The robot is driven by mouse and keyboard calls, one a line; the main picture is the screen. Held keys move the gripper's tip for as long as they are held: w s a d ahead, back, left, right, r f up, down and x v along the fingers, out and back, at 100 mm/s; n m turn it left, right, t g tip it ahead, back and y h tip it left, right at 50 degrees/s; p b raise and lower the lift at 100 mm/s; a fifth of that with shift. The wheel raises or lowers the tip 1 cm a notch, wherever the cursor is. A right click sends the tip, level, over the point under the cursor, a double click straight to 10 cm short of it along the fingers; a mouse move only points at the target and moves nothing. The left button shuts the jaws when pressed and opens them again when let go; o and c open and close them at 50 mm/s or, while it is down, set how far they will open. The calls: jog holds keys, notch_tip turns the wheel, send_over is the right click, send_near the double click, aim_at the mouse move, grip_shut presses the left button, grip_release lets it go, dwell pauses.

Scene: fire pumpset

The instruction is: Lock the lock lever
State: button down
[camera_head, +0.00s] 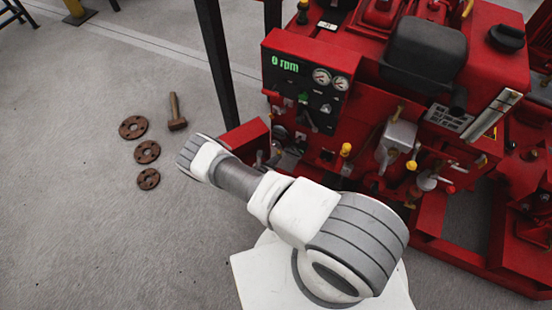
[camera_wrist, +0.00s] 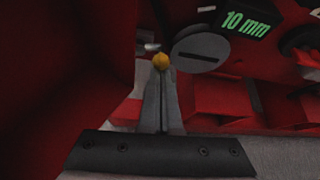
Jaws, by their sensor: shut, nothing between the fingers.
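My gripper (camera_wrist: 161,80) shows in the wrist view with its two grey fingers together and nothing between them. A yellow ball knob (camera_wrist: 161,61) appears right at the fingertips; I cannot tell whether they touch it. A grey metal part (camera_wrist: 148,47) lies just beyond the knob, to its left. A round grey disc with a dark slot (camera_wrist: 200,53) is right of the knob. I cannot tell for certain which part is the lock lever. In the head view my arm hides the gripper and the area around it.
A green "10 mm" display (camera_wrist: 246,21) is at the upper right of the wrist view. A large red panel (camera_wrist: 65,60) closes off the left. The red pumpset's control panel (camera_head: 300,88) reads "0 rpm".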

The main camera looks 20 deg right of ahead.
jog(key=shift+r+p, duration=0.35)
jog(key=shift+p, duration=0.05)
dwell(0.9)
jog(key=shift+w+a+r+p, duration=0.1)
jog(key=shift+w+r+p, duration=0.05)
jog(key=shift+r+p, duration=0.2)
jog(key=shift+w+a+r+p, duration=0.4)
jog(key=shift+r, duration=0.15)
dwell(0.6)
jog(key=shift+r, duration=0.1)
jog(key=shift+w+r+p, duration=0.1)
jog(key=shift+r+p, duration=0.7)
jog(key=shift+r, duration=0.1)
jog(key=shift+f, duration=0.1)
